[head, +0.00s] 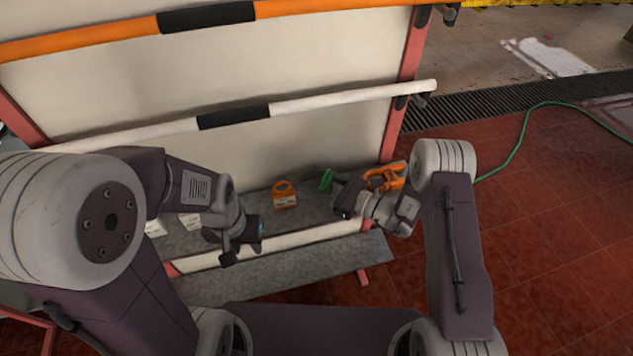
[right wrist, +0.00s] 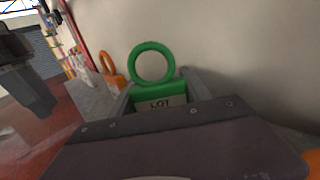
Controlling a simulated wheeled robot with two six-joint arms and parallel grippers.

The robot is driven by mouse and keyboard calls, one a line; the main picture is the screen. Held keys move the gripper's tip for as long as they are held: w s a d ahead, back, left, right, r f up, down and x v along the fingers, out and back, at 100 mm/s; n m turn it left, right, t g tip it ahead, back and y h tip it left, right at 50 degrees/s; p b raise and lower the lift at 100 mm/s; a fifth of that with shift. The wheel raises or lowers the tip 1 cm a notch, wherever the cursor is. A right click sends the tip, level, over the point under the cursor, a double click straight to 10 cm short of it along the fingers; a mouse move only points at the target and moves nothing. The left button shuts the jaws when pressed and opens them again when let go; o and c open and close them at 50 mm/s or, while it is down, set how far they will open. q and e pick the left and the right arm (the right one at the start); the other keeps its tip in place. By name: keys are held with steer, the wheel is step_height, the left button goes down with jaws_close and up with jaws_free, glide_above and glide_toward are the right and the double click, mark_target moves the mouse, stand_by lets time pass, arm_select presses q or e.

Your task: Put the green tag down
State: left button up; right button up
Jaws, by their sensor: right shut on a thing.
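The green tag (head: 326,180) is a ring on a block with a pale lettered label. In the right wrist view the tag (right wrist: 153,84) stands ring up between the fingers of my right gripper (right wrist: 160,98). My right gripper (head: 333,185) is shut on it over the grey shelf (head: 315,212); I cannot tell whether the tag touches the shelf. My left gripper (head: 243,244) hangs at the shelf's front, left of the tag; its jaw opening is not clear.
An orange tag (head: 285,196) stands on the shelf left of the green one. An orange object (head: 386,177) lies at the right, partly behind my right arm. White blocks (head: 190,221) sit at the left. A white bar (head: 350,97) crosses above, before the pale back panel (head: 320,135).

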steer(key=o, duration=0.9)
steer(key=shift+s+f, duration=0.1)
steer(key=shift+f, duration=0.05)
steer(key=o, duration=0.4)
steer(key=shift+r, duration=0.2)
steer(key=v, duration=1.2)
